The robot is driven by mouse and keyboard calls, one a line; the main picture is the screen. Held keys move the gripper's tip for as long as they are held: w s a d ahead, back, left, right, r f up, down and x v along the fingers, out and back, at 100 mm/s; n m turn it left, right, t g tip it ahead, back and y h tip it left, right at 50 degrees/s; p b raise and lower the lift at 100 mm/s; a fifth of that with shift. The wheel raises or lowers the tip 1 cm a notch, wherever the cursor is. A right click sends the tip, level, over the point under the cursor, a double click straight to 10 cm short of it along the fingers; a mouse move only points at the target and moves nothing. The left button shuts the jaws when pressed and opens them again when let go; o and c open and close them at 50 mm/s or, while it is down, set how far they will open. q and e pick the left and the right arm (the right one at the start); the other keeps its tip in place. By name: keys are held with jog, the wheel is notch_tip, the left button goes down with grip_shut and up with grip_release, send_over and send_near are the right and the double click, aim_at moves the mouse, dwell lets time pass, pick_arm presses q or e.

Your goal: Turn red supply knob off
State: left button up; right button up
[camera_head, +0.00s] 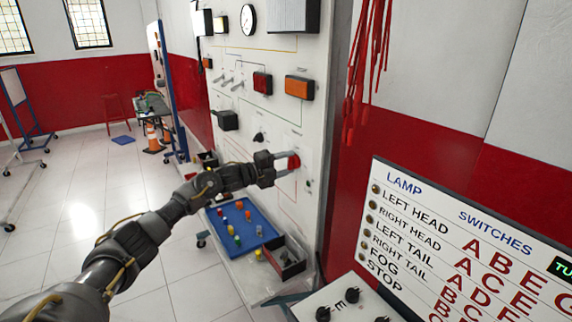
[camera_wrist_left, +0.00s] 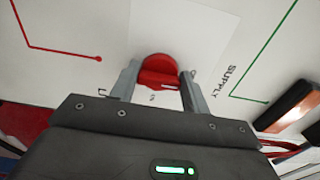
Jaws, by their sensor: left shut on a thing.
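The red supply knob (camera_head: 294,162) sits on the white upright trainer panel (camera_head: 290,125). In the left wrist view the red knob (camera_wrist_left: 158,72) is round with a raised grip bar, and the word SUPPLY is printed to its right. My left gripper (camera_head: 284,162) reaches the panel from the left. In the left wrist view its fingers (camera_wrist_left: 158,82) stand on either side of the knob, shut on it. My right gripper is in neither view.
A black knob (camera_head: 259,138) is up and left of the red one. Red and orange lamps (camera_head: 299,88) are above. A blue tray (camera_head: 240,228) with small coloured pieces is below. Red cables (camera_head: 366,60) hang at right, above a lamp switches board (camera_head: 470,240).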

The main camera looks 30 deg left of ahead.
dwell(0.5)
pick_arm(q)
jog(key=o, duration=1)
jog(key=shift+b+v, duration=1.85)
jog(key=shift+v, duration=3.6)
jog(key=shift+d+f, duration=0.1)
